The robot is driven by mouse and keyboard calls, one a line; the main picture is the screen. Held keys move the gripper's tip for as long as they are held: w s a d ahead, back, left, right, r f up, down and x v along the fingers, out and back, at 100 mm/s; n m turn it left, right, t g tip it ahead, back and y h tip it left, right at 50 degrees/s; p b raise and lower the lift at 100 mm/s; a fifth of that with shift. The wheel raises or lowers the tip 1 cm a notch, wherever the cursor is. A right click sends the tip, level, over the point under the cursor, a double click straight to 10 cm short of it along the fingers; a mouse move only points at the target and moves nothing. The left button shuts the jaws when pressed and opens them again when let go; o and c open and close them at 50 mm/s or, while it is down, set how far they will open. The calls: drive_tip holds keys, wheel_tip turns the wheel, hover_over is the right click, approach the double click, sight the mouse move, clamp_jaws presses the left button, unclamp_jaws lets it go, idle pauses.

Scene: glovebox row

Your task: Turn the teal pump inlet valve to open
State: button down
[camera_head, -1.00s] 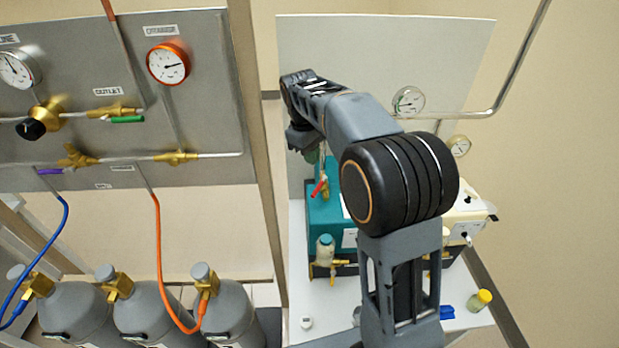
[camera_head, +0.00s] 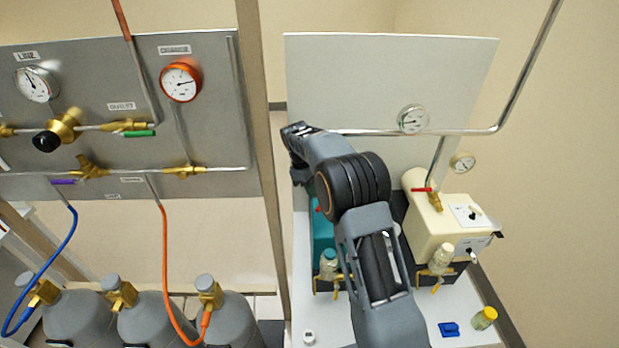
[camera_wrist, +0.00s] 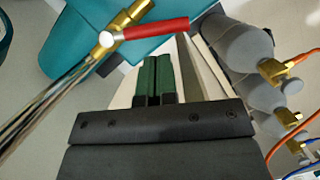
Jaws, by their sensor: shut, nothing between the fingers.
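The teal pump (camera_head: 322,238) stands on the white bench, mostly hidden behind my arm in the head view. In the wrist view its teal body (camera_wrist: 95,22) fills the upper left. A brass valve (camera_wrist: 122,27) on a metal pipe crosses in front of it. The valve's red lever (camera_wrist: 152,29) points right, at a slant to the pipe. My gripper (camera_wrist: 155,62) is shut and empty, its green fingertips below the lever in the picture. A gap shows between them and the lever. In the head view my fingers are hidden.
A cream pump (camera_head: 432,225) with a red-handled valve (camera_head: 424,190) stands to the right of my arm. A gas panel (camera_head: 110,110) and grey cylinders (camera_head: 150,318) are at the left. A post (camera_head: 262,150) stands between. A yellow-capped jar (camera_head: 484,318) sits at the bench's front right.

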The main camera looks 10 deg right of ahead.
drive_tip(key=shift+x, duration=1.3)
drive_tip(key=shift+s+d+n, duration=0.25)
drive_tip(key=shift+s+n, duration=0.15)
drive_tip(key=shift+n, duration=0.5)
